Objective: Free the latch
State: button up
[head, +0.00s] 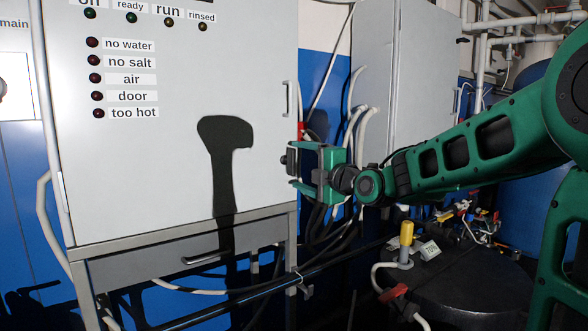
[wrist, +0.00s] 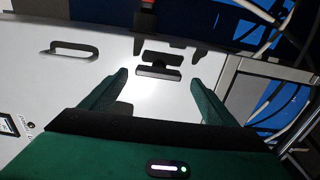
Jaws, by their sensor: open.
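A small dark latch (wrist: 158,71), a bar with a dark block behind it, sits on the pale cabinet face in the wrist view. In the head view a dark piece (head: 290,160) that looks like the latch shows at the cabinet's right edge, just left of my gripper (head: 294,165). My green gripper is open, and it also shows in the wrist view (wrist: 159,80) with a finger on each side of the latch. Neither finger appears to touch it. I cannot tell the exact depth between the fingertips and the latch.
The grey cabinet (head: 170,150) has labelled lamps and a door handle (head: 286,97), which also shows in the wrist view (wrist: 72,48). A drawer (head: 150,268) is below. Pale hoses hang right of the cabinet. A dark drum (head: 455,290) with a yellow-capped fitting (head: 406,234) stands lower right.

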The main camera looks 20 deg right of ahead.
jog(key=v, duration=0.7)
jog(key=shift+s, duration=0.1)
jog(key=s+d+f+m+g+h, duration=0.3)
jog(key=s+d+f+m+g, duration=0.25)
jog(key=s+f+m, duration=0.35)
jog(key=s+d+f+m+g+h, duration=0.2)
jog(key=s+d+f+m+g, duration=0.35)
jog(key=f, duration=0.65)
jog(key=s+d+f+m+g, duration=0.1)
jog(key=s+f+m+g, duration=0.2)
jog(key=s+m, duration=0.4)
jog(key=s+d+f+m+g, duration=0.2)
jog(key=s+m, duration=0.4)
jog(key=s, duration=1.1)
jog(key=shift+f+m+g, duration=0.35)
jog(key=shift+f+g, duration=0.35)
jog(key=shift+f, duration=0.2)
